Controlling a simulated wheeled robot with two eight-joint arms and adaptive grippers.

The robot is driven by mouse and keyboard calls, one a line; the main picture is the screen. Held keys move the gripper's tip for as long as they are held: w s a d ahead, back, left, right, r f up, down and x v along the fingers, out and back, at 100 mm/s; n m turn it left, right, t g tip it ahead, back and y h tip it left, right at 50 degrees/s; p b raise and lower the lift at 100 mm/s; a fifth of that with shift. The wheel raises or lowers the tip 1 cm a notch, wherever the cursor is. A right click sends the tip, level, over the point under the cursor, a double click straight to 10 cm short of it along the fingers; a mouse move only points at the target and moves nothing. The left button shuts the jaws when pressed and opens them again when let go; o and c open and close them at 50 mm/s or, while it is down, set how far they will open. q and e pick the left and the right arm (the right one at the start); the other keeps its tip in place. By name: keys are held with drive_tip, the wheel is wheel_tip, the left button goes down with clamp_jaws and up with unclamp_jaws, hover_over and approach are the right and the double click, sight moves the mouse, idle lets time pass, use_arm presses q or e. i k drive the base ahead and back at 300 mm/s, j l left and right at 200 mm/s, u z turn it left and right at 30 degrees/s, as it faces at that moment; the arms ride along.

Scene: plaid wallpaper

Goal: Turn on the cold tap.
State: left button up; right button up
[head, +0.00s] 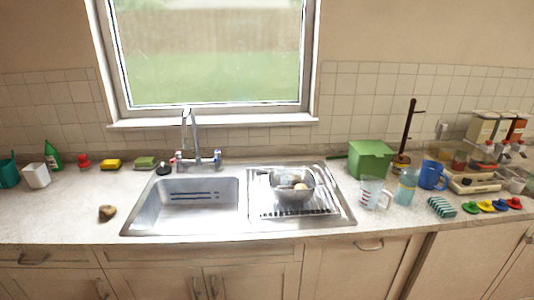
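The tap (196,134) stands behind the sink in the head view, with a tall curved metal spout over the basin. Its cold handle (217,154) has a small blue mark and sits at the right end of the tap body. The other handle (178,155), at the left end, shows a red mark. The handles are too small to tell how far each is turned. No water stream can be made out. The sink basin (150,214) below looks empty. Neither of my grippers is in view.
A metal bowl (293,192) with items in it stands on the drainer right of the basin. Sponges (145,162) and a dark round item (164,169) lie left of the tap. A green box (370,159), jug (374,194) and mugs crowd the right counter. The front left counter is mostly clear.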

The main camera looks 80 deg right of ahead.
sight(218, 152)
drive_tip(key=z, duration=2.15)
